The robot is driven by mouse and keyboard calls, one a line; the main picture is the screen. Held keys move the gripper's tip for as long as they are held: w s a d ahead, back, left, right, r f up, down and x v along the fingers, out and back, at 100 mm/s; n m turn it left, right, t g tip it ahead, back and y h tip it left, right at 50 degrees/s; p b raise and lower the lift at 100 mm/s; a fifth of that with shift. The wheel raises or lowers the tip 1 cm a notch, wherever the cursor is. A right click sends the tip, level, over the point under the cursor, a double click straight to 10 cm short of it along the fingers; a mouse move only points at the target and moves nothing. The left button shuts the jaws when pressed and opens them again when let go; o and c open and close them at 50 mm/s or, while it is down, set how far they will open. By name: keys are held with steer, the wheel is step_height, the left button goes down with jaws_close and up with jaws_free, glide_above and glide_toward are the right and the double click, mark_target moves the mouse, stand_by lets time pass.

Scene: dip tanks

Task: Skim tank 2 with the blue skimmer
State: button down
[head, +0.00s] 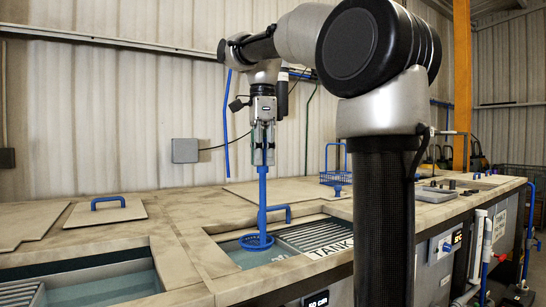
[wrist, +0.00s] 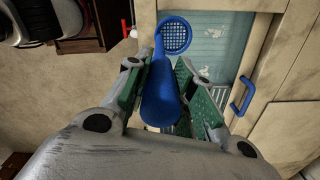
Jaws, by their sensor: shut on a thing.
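My gripper (head: 263,150) points down and is shut on the handle of the blue skimmer (head: 262,195). In the wrist view the handle sits between the green-padded fingers of my gripper (wrist: 162,85), and the skimmer's round mesh head (wrist: 176,38) lies beyond them. The skimmer hangs upright, its head over the left part of an open tank (head: 290,242) of pale blue-green water. I cannot tell whether the head touches the water. The label on the tank's front edge reads "TANK"; its number is hidden behind my arm.
Another open tank (head: 100,288) lies at the front left. A lid with a blue handle (head: 108,202) lies on the deck behind it. A second blue handle (head: 275,213) stands by the tank's back edge. A blue wire basket (head: 336,178) stands further right.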

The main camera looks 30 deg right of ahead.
steer(key=shift+w, duration=2.2)
step_height(320, 180, down, 17)
steer(key=shift+r, duration=0.1)
steer(key=shift+d, duration=0.1)
